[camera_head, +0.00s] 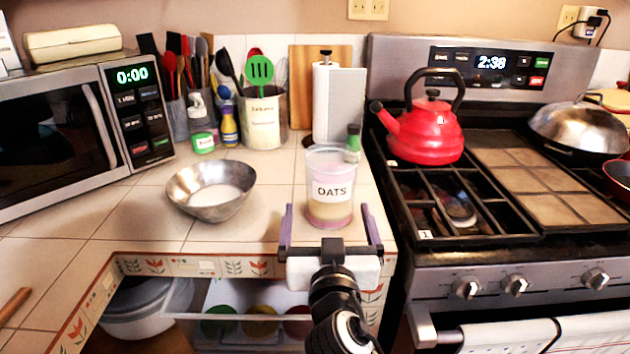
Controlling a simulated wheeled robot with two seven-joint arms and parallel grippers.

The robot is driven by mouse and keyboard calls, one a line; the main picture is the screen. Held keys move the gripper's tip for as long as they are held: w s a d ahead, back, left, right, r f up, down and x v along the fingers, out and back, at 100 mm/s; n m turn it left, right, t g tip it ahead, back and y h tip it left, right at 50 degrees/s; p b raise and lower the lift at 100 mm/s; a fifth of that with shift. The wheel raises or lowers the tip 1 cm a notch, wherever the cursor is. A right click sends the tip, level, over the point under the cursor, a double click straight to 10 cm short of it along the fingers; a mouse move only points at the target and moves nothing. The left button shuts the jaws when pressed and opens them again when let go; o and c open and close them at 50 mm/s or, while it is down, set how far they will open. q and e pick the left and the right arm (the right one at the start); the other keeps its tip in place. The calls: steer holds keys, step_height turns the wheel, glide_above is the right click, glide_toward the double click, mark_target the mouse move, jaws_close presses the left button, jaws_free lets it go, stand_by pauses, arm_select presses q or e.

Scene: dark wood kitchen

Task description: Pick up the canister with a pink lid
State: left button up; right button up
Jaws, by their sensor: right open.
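A clear canister (330,193) labelled OATS stands upright near the counter's front right, with pale contents inside. Its rim and base look pinkish; I cannot tell clearly whether a lid is on it. My right gripper (331,215) comes up from below with its two purple fingers spread apart. One finger is to the left of the canister and one to the right, with gaps at both sides. Nothing is held. My left gripper is not in view.
A metal bowl (211,190) sits left of the canister. A green-capped bottle (353,143) and a paper towel roll (338,103) stand behind it. The stove (480,262) with a red kettle (432,135) is to the right. An open drawer (196,300) is below the counter.

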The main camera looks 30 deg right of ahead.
mark_target(331, 203)
steer(key=shift+w+d+r+p, duration=0.15)
steer(key=shift+w+d, duration=0.35)
steer(key=shift+w, duration=0.05)
steer(key=shift+w+d+r+p, duration=0.15)
steer(key=shift+w+d, duration=0.5)
steer(key=shift+w, duration=0.05)
steer(key=shift+w+d, duration=0.2)
steer(key=shift+w, duration=0.05)
steer(key=p+x, duration=0.1)
steer(key=x, duration=0.2)
steer(key=shift+w+d, duration=0.4)
steer(key=shift+w, duration=0.2)
steer(key=c, duration=1.5)
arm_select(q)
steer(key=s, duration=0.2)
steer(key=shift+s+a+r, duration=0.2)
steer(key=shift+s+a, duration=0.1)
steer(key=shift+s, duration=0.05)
arm_select(e)
steer(key=shift+c, duration=0.4)
steer(key=shift+r, duration=0.1)
